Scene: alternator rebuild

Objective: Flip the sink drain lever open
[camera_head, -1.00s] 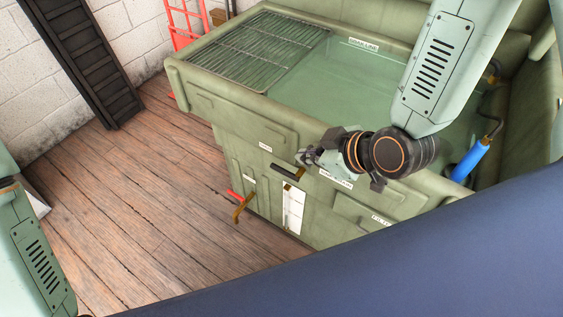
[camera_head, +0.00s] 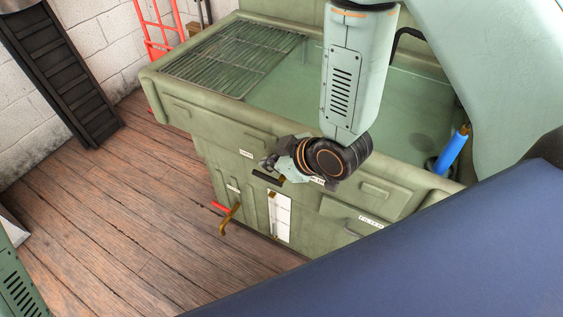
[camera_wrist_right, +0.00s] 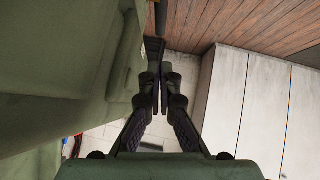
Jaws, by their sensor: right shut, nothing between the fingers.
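The green sink (camera_head: 200,118) holds pale liquid, with a wire rack at its left end. A brass drain spout (camera_head: 231,217) with a red lever handle (camera_head: 221,207) sticks out low on its front, to the left and below my right gripper. In the right wrist view the closed fingers (camera_wrist_right: 162,88) show in the middle, beside the green sink side. My left gripper is out of view.
A blue-handled tool (camera_head: 451,153) stands at the sink's right end. A black ladder-like rack (camera_head: 60,70) and a red frame (camera_head: 157,25) stand by the white wall. The plank floor (camera_head: 130,200) left of the sink is clear. A pale panelled surface (camera_wrist_right: 250,105) shows right in the wrist view.

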